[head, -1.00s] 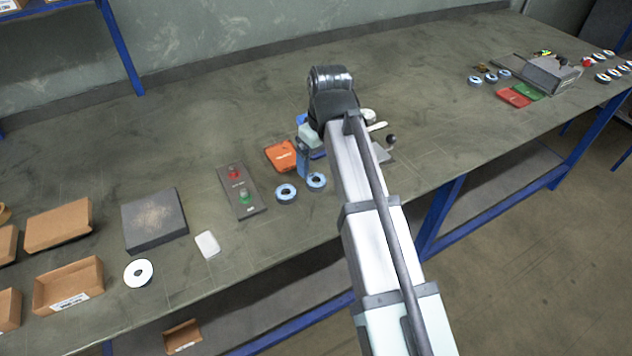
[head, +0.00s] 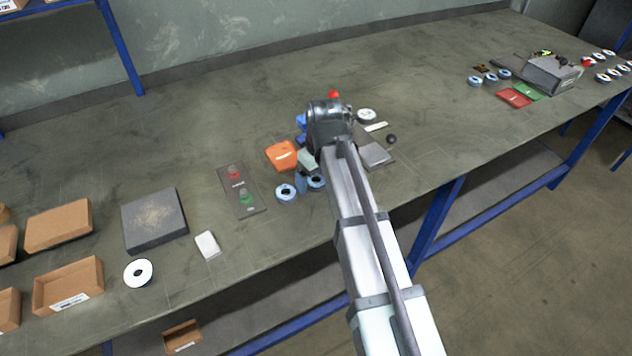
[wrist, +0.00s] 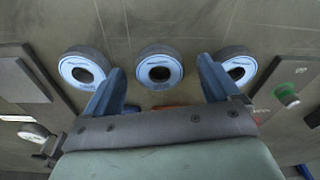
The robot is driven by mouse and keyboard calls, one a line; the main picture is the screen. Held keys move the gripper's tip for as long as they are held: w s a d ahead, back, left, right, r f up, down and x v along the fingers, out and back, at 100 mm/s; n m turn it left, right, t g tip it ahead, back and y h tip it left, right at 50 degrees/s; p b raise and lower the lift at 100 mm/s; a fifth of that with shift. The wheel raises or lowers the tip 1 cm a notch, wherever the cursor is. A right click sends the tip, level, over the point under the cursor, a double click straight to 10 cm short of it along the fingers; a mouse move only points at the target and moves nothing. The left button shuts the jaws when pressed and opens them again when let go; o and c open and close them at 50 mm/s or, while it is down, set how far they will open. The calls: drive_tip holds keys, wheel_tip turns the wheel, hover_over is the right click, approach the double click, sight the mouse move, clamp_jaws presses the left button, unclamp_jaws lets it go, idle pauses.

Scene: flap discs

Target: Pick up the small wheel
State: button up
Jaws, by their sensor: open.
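Three flap discs with pale blue faces lie in a row in the wrist view: a left one (wrist: 83,68), a middle one (wrist: 159,68) and a right one (wrist: 236,67). I cannot tell which is the small wheel. My gripper (wrist: 163,78) is open with its two blue fingers apart. In the picture the middle disc shows between the fingertips, with nothing gripped. In the head view one disc (head: 286,193) lies clear left of my gripper, and another (head: 317,182) is partly covered by it. The third of the row is hidden there by my arm.
A panel with red and green buttons (head: 240,194) lies left of the discs. An orange item (head: 281,156) is behind them. A grey plate with a black knob (head: 376,155) is to the right. Cardboard boxes (head: 68,287) stand at the left. The back of the table is clear.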

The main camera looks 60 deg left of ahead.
drive_tip(key=shift+c, duration=0.3)
drive_tip(key=c, duration=1.1)
drive_tip(key=shift+r, duration=0.1)
wheel_tip(320, 180, up, 8)
drive_tip(key=shift+m, duration=0.8)
drive_tip(key=w, duration=1.2)
drive_tip(key=w+a, duration=0.1)
drive_tip(key=w, duration=0.6)
drive_tip(key=shift+f, duration=0.25)
drive_tip(key=shift+a+n, duration=0.3)
drive_tip(key=shift+n, duration=0.5)
